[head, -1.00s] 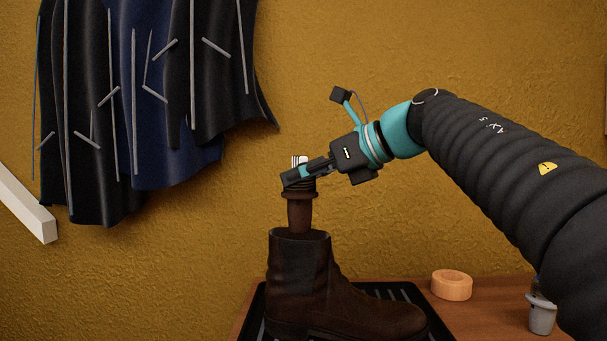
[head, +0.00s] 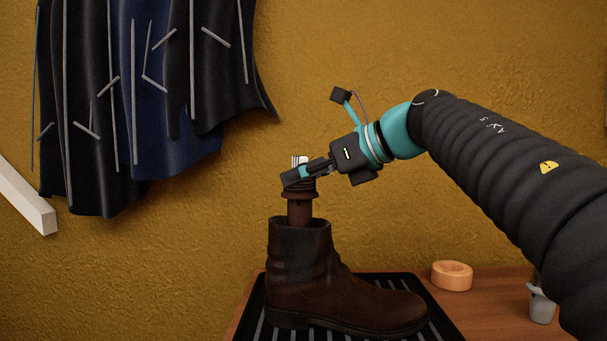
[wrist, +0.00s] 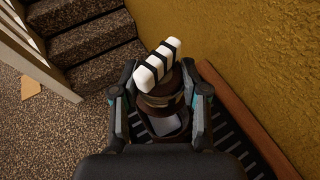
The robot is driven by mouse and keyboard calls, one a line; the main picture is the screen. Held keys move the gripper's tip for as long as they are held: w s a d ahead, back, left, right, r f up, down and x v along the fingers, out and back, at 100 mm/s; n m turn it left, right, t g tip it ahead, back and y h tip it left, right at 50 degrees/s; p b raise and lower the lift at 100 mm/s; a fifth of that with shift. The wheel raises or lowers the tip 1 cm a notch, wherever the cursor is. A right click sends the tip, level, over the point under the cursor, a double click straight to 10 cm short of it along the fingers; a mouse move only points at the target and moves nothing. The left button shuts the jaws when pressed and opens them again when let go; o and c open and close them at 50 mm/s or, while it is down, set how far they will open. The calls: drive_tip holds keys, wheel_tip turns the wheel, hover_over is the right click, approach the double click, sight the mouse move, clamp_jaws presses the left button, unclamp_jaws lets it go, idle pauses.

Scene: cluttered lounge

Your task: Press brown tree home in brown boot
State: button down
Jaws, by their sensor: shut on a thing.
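The brown boot (head: 290,265) stands upright on a black ribbed tray (head: 447,327), toe to the right. The brown tree (head: 299,212) is upright, its lower part hidden inside the boot shaft. Its collar is clear above the boot's rim, with a short length of stem showing between. My gripper (head: 298,174) is shut on the tree's upper part, above the collar. In the wrist view, my gripper (wrist: 160,98) has a finger on each side of the tree, whose white top with black stripes (wrist: 157,62) sticks up between them. How the tree sits inside is hidden.
A round orange-tan ring (head: 452,276) and a grey cup-like item (head: 541,305) are on the wooden table right of the tray. Dark clothes (head: 150,90) hang on the yellow wall at left. The wrist view shows carpeted stairs (wrist: 85,45).

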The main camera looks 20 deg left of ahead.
sight(311, 194)
drive_tip(key=shift+f+b, duration=1.35)
drive_tip(key=shift+f, duration=0.5)
drive_tip(key=c, duration=0.5)
unclamp_jaws()
drive_tip(key=shift+d, duration=0.1)
drive_tip(key=v, duration=1.2)
